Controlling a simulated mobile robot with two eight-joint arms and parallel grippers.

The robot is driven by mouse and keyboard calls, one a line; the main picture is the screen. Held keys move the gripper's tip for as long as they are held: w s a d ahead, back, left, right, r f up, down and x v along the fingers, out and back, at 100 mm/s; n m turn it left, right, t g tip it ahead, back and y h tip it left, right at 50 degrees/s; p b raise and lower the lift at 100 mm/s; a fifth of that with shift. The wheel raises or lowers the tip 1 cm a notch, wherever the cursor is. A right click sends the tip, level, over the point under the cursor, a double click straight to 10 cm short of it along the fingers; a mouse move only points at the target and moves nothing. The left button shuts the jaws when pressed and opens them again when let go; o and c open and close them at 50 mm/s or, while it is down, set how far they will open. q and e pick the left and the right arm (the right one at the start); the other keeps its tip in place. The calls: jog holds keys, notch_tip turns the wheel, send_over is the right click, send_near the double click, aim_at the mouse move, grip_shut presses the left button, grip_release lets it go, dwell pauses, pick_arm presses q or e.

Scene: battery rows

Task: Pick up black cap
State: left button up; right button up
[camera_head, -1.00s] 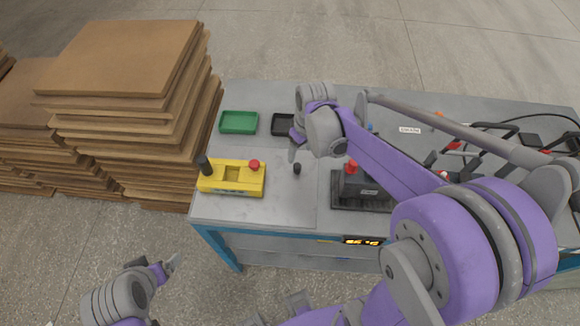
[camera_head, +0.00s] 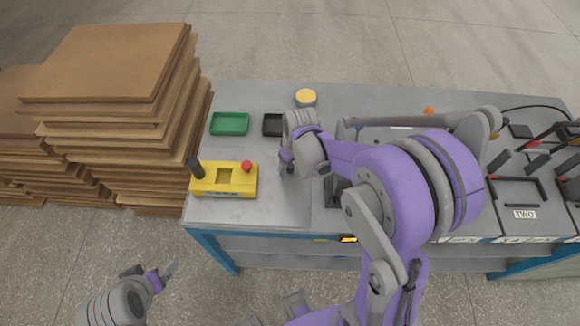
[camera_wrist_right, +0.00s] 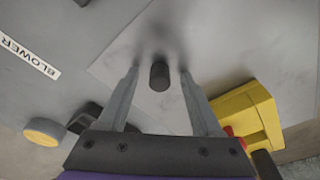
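The black cap (camera_wrist_right: 160,76) is a small dark cylinder on the grey table (camera_head: 268,213). In the right wrist view it lies between the two fingertips of my right gripper (camera_wrist_right: 159,71), with a gap on each side. That gripper is open. In the head view my right gripper (camera_head: 287,166) points down at the table to the right of the yellow box, and the cap is mostly hidden by it. My left gripper (camera_head: 171,269) is low at the left, off the table; whether it is open is unclear.
A yellow box (camera_head: 212,188) with a red button stands left of my right gripper. A green tray (camera_head: 212,124) and a small black tray (camera_head: 267,126) lie behind. A round yellow-topped object (camera_head: 306,97) is at the back. Stacked boards (camera_head: 105,60) stand at the left.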

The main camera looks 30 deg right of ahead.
grip_shut()
